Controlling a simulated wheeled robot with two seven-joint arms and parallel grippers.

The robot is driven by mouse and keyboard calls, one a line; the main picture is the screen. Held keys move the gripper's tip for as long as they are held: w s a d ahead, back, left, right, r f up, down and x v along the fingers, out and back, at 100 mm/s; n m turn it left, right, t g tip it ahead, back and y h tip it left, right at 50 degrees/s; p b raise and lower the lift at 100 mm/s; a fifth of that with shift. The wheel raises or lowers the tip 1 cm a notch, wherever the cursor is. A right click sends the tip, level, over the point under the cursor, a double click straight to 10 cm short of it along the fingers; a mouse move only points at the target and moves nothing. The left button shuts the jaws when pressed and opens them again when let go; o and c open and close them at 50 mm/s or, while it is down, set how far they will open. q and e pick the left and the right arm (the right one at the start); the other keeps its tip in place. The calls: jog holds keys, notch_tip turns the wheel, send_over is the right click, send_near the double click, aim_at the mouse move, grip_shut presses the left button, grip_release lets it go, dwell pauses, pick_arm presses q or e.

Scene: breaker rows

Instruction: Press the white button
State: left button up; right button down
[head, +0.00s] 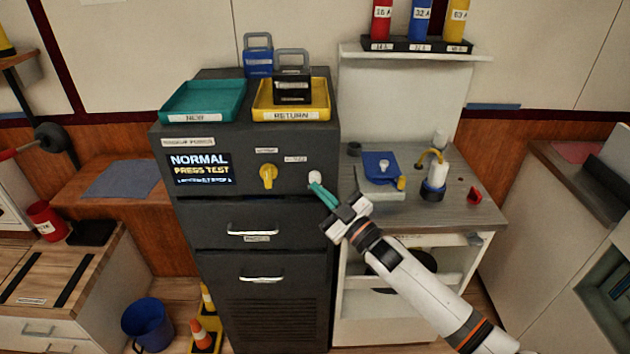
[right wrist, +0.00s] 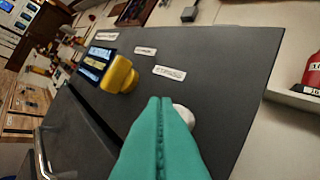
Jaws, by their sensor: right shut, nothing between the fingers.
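The white button (head: 315,177) sits on the front of the dark cabinet (head: 250,150), right of a yellow knob (head: 267,176). My right gripper (head: 316,187) is shut and empty, its teal fingertips at the button's lower edge in the head view. In the right wrist view the teal fingers (right wrist: 160,110) partly cover the white button (right wrist: 184,116). I cannot tell whether they touch it. The yellow knob (right wrist: 119,75) shows left of the fingers. A display (head: 200,169) reads NORMAL and PRESS TEST. My left gripper is not in view.
A teal tray (head: 203,116) and a yellow tray (head: 290,114) holding a black padlock-shaped block (head: 292,86) stand on the cabinet. A grey side bench (head: 450,212) with a blue device (head: 381,166) lies to the right. Drawer handles (head: 252,231) stick out below the panel.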

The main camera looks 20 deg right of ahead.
jog(key=shift+w, duration=0.3)
jog(key=shift+w+d+b, duration=0.35)
jog(key=shift+w+b, duration=0.15)
jog(key=shift+w, duration=0.3)
dwell(1.0)
dwell(0.3)
jog(key=shift+s+a+p, duration=0.2)
jog(key=shift+s+p, duration=0.15)
jog(key=shift+s, duration=0.25)
jog(key=shift+s+a+p, duration=0.15)
jog(key=shift+s+p, duration=0.2)
jog(key=shift+s, duration=0.25)
jog(key=shift+s+a, duration=0.1)
jog(key=s+p, duration=0.1)
jog(key=s, duration=0.1)
jog(key=s+a+p, duration=0.1)
jog(key=s, duration=0.1)
jog(key=shift+s+a+p, duration=0.15)
jog(key=shift+s+p, duration=0.15)
jog(key=shift+p, duration=0.05)
